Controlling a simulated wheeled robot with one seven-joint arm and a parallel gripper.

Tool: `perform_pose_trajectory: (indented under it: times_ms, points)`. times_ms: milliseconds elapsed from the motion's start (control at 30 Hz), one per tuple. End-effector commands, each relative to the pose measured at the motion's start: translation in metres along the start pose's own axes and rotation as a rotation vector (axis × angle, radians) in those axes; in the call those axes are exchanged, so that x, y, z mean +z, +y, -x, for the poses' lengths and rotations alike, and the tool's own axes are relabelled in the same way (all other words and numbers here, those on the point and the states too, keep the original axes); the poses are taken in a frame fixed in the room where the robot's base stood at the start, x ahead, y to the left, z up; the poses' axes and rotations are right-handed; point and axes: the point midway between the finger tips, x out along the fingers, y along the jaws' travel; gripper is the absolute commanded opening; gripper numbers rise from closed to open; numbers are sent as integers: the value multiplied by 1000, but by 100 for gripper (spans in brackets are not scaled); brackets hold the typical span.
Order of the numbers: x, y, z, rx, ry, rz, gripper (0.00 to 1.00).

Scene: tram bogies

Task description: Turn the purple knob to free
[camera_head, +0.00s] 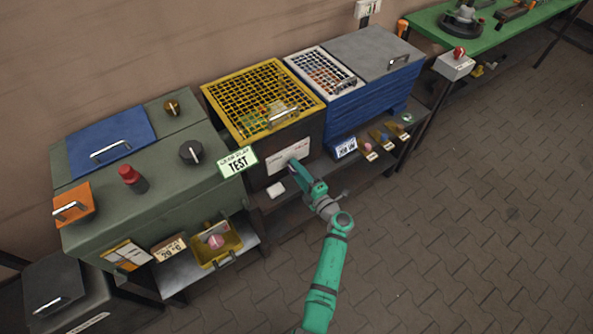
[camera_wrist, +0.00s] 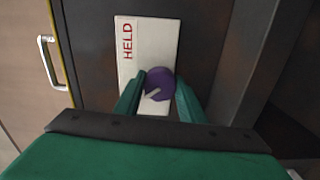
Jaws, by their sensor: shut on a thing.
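The purple knob (camera_wrist: 160,84) sits on a pale plate (camera_wrist: 148,45) on the dark front of the yellow-grilled box. The plate carries the red word HELD near its upper left in the wrist view. A light pointer mark on the knob points to the lower left there. My gripper (camera_wrist: 160,92) is shut on the knob, one green finger on each side. In the head view my gripper (camera_head: 293,165) reaches the plate (camera_head: 288,157) on the box front and mostly hides the knob. Any other word on the plate is hidden or not readable.
A white block (camera_head: 276,190) lies on the shelf below my gripper. Paved floor (camera_head: 470,220) at the right is clear.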

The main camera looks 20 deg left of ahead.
Motion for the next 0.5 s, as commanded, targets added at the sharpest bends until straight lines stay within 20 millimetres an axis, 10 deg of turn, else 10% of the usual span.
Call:
perform_pose_trajectory:
  times_ms: [67, 100, 167, 500]
  points:
    - [0, -1, 2, -1, 0, -1, 14]
    - [0, -1, 2, -1, 0, -1, 39]
    - [-1, -1, 1, -1, 1, -2, 53]
    - [-1, -1, 2, 0, 2, -2, 55]
